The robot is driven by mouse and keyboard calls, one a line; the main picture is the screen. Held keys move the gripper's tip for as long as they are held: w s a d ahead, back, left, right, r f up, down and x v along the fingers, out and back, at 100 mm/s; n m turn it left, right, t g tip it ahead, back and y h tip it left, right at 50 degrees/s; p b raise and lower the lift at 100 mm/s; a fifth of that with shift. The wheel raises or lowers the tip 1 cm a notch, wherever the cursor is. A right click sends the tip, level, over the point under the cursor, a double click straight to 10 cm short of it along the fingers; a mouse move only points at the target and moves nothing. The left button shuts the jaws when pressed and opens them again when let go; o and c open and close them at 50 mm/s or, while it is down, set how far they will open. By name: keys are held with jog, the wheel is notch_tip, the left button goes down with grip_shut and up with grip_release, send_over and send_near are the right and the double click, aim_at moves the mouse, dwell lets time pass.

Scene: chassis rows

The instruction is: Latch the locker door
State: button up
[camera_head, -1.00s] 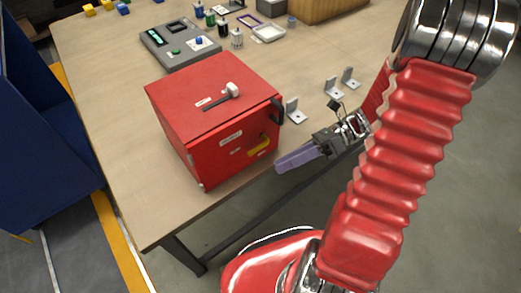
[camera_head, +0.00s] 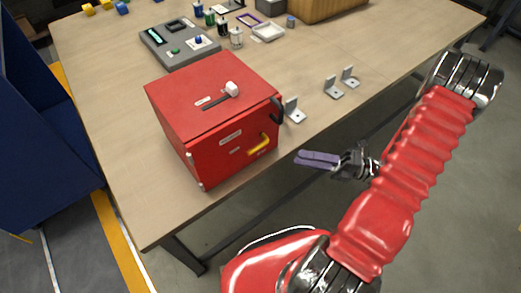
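The red locker (camera_head: 205,95) stands near the table's front edge. Its front door (camera_head: 215,158) carries labels and a yellow handle (camera_head: 259,144), and looks flush with the body. A black curved part (camera_head: 278,110) sits at the locker's upper right edge; whether it is latched I cannot tell. A dark lever with a white knob (camera_head: 232,88) lies on the top. My gripper (camera_head: 298,158) is to the right of the door, clear of the locker and beyond the table's front edge. Its lavender fingers lie together with nothing between them.
Metal angle brackets (camera_head: 333,88) stand on the table right of the locker. A grey control panel (camera_head: 178,42) and small containers (camera_head: 268,33) are behind it. A blue cabinet (camera_head: 40,130) is at the left. Floor space at the right is free.

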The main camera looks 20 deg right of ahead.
jog(key=shift+a, duration=0.1)
jog(key=x, duration=1.3)
jog(key=shift+a, duration=0.3)
jog(key=shift+w, duration=0.15)
jog(key=shift+c, duration=0.2)
grip_shut()
